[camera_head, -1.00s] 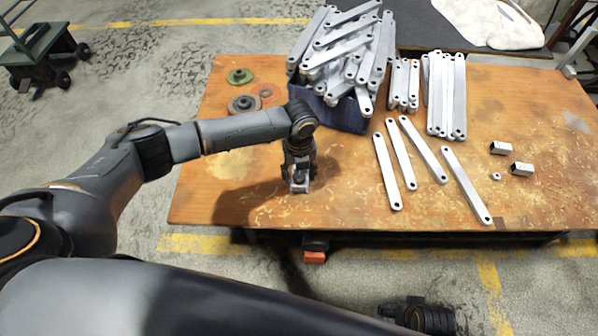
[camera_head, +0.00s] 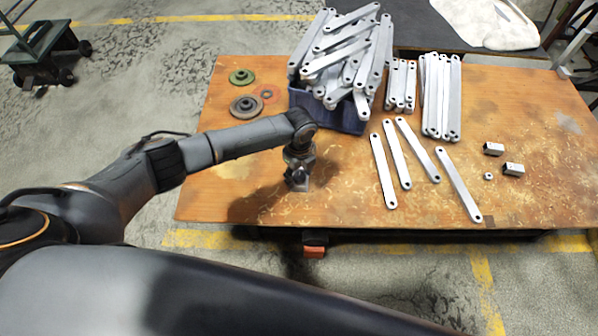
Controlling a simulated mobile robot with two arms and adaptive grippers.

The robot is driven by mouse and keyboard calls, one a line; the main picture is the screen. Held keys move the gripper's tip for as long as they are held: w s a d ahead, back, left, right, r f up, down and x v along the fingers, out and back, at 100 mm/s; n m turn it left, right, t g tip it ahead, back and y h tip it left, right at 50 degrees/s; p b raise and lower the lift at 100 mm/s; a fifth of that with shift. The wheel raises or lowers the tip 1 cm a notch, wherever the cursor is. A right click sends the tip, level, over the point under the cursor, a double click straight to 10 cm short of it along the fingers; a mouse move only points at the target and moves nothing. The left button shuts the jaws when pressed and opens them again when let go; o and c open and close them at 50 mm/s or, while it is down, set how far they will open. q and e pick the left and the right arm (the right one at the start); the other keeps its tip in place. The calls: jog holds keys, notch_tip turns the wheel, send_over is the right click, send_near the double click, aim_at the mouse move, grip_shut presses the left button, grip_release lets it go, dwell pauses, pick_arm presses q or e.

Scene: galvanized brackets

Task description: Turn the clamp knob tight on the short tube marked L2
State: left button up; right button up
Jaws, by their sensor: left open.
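Two short metal tubes lie on the right part of the wooden table: an upper one (camera_head: 493,149) and a lower one (camera_head: 513,169). Any L2 marking is too small to read. A small nut-like ring (camera_head: 488,176) lies beside them. I cannot make out a clamp knob on either tube. My left gripper (camera_head: 297,183) points down over the front middle of the table, well left of the tubes and the loose flat bars. It is open, and its fingertips are small and dark. My right gripper is out of view; my dark arm crosses the bottom.
A blue bin (camera_head: 346,119) heaped with flat bars stands at the back. Stacked bars (camera_head: 441,97) and several loose bars (camera_head: 458,184) lie right of it. Round discs (camera_head: 246,106) lie at the back left. An orange part (camera_head: 314,251) sits below the table's front edge.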

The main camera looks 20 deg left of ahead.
pick_arm(q)
jog(key=n+p, duration=0.2)
jog(key=n, duration=0.1)
jog(key=shift+d+r+n+p, duration=0.1)
jog(key=shift+r+n+p, duration=0.05)
jog(key=shift+n+p, duration=0.7)
jog(key=shift+n, duration=0.85)
jog(key=shift+n+p, duration=0.85)
jog(key=shift+n, duration=0.35)
jog(key=shift+f+n, duration=0.2)
jog(key=shift+n, duration=0.4)
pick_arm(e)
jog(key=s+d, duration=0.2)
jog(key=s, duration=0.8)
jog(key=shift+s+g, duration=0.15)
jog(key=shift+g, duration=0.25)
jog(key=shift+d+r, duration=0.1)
pick_arm(q)
jog(key=c, duration=1.1)
jog(key=shift+o, duration=0.2)
